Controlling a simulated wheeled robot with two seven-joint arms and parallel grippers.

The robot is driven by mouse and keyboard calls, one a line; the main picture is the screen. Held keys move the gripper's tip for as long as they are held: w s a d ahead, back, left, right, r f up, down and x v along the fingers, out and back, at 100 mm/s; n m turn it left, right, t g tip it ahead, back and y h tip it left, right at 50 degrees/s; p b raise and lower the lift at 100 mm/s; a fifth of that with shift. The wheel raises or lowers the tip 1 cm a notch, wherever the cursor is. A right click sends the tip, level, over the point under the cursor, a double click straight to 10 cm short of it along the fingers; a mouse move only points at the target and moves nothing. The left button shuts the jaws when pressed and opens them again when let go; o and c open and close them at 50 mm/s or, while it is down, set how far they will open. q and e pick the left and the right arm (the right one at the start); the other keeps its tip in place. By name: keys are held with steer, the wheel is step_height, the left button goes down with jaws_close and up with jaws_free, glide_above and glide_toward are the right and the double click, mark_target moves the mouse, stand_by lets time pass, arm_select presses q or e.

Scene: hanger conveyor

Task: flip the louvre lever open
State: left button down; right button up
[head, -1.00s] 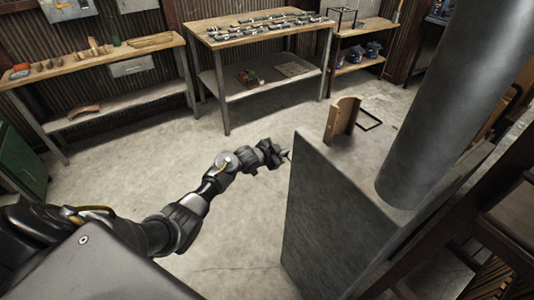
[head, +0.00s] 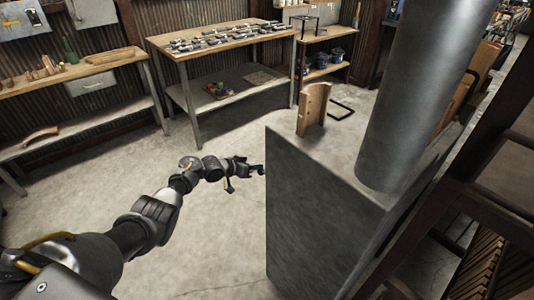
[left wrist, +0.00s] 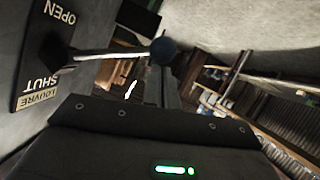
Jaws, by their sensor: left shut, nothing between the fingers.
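The louvre plate (left wrist: 42,55) is on a grey face at the left of the left wrist view, with the words OPEN and SHUT upside down. The louvre lever (left wrist: 105,51) is a thin rod that sticks out from the plate and ends in a dark ball knob (left wrist: 163,51). My left gripper (head: 258,170) is shut and empty beside the left edge of the grey block. In the left wrist view its fingers (left wrist: 165,86) are right by the knob; I cannot tell whether they touch it. In the head view I cannot make out the lever. My right gripper is not in view.
The grey block (head: 315,225) carries a thick upright pipe (head: 425,95) and a curved wooden piece (head: 313,108). A workbench with metal parts (head: 160,45) and a wooden-topped bench (head: 75,72) stand behind. Open floor (head: 215,245) lies left of the block.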

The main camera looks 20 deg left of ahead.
arm_select(q)
steer(key=shift+s+f, duration=0.1)
steer(key=shift+f, duration=0.2)
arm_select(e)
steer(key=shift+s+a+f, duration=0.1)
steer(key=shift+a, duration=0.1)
